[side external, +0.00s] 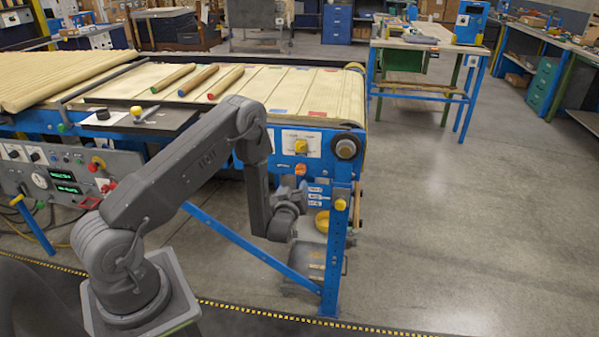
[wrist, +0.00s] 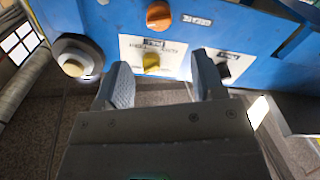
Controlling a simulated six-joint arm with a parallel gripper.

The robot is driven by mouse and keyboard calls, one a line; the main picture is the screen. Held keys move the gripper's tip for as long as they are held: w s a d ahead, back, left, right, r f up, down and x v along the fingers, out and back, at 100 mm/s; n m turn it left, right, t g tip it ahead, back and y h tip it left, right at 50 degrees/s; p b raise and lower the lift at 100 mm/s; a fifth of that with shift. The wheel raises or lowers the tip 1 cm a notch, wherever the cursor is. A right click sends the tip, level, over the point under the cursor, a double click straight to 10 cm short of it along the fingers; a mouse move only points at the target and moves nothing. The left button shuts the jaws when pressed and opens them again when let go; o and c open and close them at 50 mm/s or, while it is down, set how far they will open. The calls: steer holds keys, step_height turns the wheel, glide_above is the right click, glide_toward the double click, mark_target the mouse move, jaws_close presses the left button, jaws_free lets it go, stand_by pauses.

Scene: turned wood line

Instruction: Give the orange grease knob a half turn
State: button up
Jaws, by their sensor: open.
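The orange knob (side external: 300,169) sits on the blue end frame of the conveyor, below a white plate with a yellow knob (side external: 300,146). In the wrist view the orange knob (wrist: 159,14) is at the top edge, beyond the yellow knob (wrist: 151,62) on its white label. My gripper (wrist: 160,68) is open and empty. Its two grey fingers frame the yellow knob in the picture, and the orange knob lies above the fingertips. In the side view my gripper (side external: 297,193) is close below the orange knob; the gap's depth is unclear.
A black knob (wrist: 224,70) is right of the yellow one in the wrist view. A round roller end (side external: 346,147) juts from the frame. Another yellow knob (side external: 340,204) is on the blue leg. The floor (side external: 470,230) to the right is clear.

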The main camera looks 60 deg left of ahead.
mark_target(300, 172)
steer(key=x, duration=1)
steer(key=shift+w+a, duration=0.1)
steer(key=c, duration=0.9)
steer(key=shift+m, duration=1.7)
steer(key=o, duration=0.9)
